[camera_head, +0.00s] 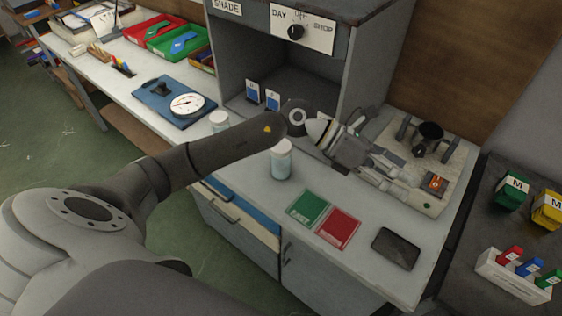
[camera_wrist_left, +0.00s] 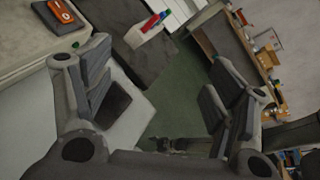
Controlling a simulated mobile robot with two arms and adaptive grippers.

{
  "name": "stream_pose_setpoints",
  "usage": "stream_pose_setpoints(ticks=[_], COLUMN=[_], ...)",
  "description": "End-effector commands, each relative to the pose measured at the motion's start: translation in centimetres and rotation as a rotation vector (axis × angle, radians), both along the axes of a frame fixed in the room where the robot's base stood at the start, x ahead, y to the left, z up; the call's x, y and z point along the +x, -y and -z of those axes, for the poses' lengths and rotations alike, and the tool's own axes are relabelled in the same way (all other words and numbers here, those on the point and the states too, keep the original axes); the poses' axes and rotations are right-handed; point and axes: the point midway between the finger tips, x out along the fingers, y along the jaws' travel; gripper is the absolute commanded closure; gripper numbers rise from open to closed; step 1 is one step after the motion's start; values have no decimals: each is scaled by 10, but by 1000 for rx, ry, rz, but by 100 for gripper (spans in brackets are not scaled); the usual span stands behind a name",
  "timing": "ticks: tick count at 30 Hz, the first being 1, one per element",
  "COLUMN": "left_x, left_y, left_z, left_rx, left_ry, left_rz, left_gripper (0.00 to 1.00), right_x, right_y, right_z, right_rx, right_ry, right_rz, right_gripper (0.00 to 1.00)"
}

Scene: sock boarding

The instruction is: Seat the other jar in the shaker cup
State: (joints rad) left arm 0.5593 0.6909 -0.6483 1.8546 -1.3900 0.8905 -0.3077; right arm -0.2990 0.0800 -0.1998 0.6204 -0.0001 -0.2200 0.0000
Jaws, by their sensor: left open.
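A jar (camera_head: 281,162) with a pale lid and bluish contents stands upright on the bench front, just below my left forearm. A second jar (camera_head: 219,121) stands farther back to the left, partly hidden by my arm. The dark shaker cup (camera_head: 430,136) sits on the pale shaker base (camera_head: 455,160) at the right; whether it holds anything is unclear. My left gripper (camera_head: 398,180) is open over the near part of the shaker base, in front of the cup. In the left wrist view nothing is between its fingers (camera_wrist_left: 164,102). My right gripper is not in view.
A green card (camera_head: 309,208), a red card (camera_head: 338,228) and a black phone-like slab (camera_head: 396,248) lie on the bench front. A grey booth (camera_head: 295,75) stands behind. A dial scale (camera_head: 187,104) is at left. Colored boxes (camera_head: 511,190) sit on the right table.

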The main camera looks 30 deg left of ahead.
Motion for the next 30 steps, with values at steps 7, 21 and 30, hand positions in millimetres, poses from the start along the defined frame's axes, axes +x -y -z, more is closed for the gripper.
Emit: stream_pose_setpoints(ticks=[7,21,30], left_x=[22,21,21], left_y=[-129,-298,-297], left_z=[62,56,99], left_rx=[672,1246,1243], left_ry=[40,-146,-145], left_rz=[134,143,144], left_gripper=[21,21,21], right_x=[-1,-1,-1], right_y=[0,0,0], right_z=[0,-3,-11], right_rx=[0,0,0], right_ry=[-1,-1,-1], right_rz=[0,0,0], right_gripper=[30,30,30])
